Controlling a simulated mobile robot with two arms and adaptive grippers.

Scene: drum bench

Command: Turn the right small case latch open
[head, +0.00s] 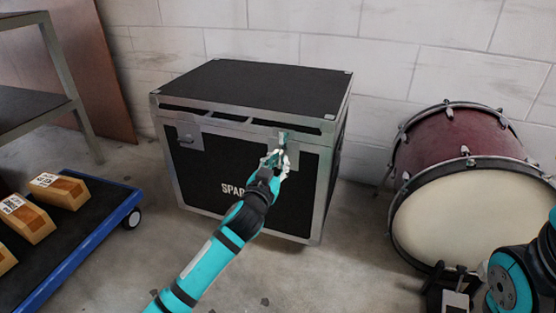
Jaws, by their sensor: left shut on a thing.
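A black case (250,85) with silver metal edging stands on the floor against the wall, its lid down. Its left latch (188,137) sits on a metal plate on the upper front. The right latch (283,137) is at the upper front right, partly hidden by my left gripper. My left gripper (277,157) is shut on the right latch, its arm reaching up from the bottom of the head view. Whether the latch is turned I cannot tell. My right arm shows only in part at the right edge; its gripper is not clearly seen.
A bass drum (462,210) with a dark red shell stands to the right of the case. A blue cart (105,228) carrying several boxes is at the left, below a metal shelf (30,108). Grey floor is clear between cart and case.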

